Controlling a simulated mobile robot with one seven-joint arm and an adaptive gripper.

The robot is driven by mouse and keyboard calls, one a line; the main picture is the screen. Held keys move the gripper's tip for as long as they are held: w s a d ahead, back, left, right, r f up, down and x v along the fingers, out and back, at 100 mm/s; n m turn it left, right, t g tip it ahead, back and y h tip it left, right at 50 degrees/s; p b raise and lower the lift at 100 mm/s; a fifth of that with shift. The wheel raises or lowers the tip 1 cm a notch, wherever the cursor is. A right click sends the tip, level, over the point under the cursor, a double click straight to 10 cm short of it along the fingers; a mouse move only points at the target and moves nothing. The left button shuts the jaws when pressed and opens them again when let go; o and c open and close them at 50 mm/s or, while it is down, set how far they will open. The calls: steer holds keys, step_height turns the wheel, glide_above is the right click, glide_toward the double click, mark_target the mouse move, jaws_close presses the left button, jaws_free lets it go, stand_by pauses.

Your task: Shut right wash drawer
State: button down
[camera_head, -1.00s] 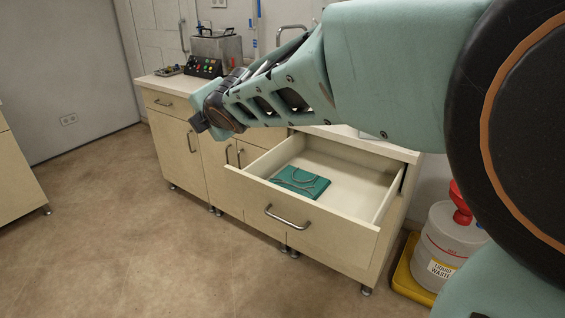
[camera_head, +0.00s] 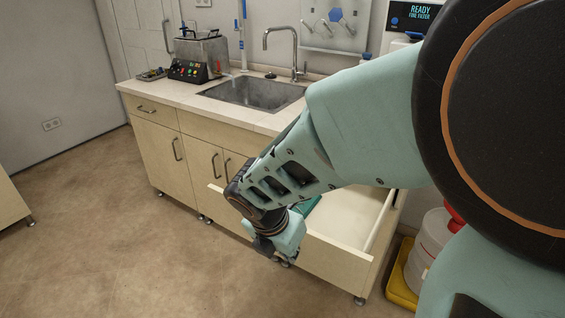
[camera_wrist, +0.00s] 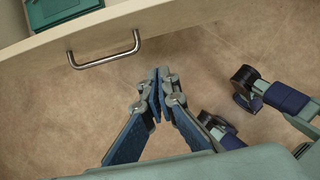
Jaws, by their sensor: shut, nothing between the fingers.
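The right wash drawer (camera_head: 337,257) stands pulled out of the counter's right end, and my arm hides part of its front and interior. In the wrist view its front panel (camera_wrist: 182,18) crosses the top, with a metal bar handle (camera_wrist: 104,58) on its outer face. My gripper (camera_wrist: 155,75) is shut and empty, its tips a little way out from the panel, below and right of the handle in the picture. In the head view my gripper (camera_head: 265,245) is in front of the drawer front. A teal item (camera_wrist: 60,10) lies inside the drawer.
The counter (camera_head: 155,92) holds a sink (camera_head: 250,93) and a box with coloured buttons (camera_head: 188,70). A waste container (camera_head: 428,245) in a yellow tray (camera_head: 401,285) stands right of the drawer. The floor (camera_head: 120,250) in front is clear.

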mark_target(304, 254)
steer(key=shift+w+d+f+b, duration=0.65)
steer(key=shift+w+f, duration=0.35)
steer(key=shift+f, duration=0.45)
steer(key=shift+w+d+f+b, duration=0.45)
steer(key=shift+w+d+f, duration=0.5)
steer(key=shift+f, duration=0.5)
steer(key=shift+w+d+f+b, duration=0.55)
steer(key=shift+w+f, duration=0.55)
steer(key=shift+f, duration=0.35)
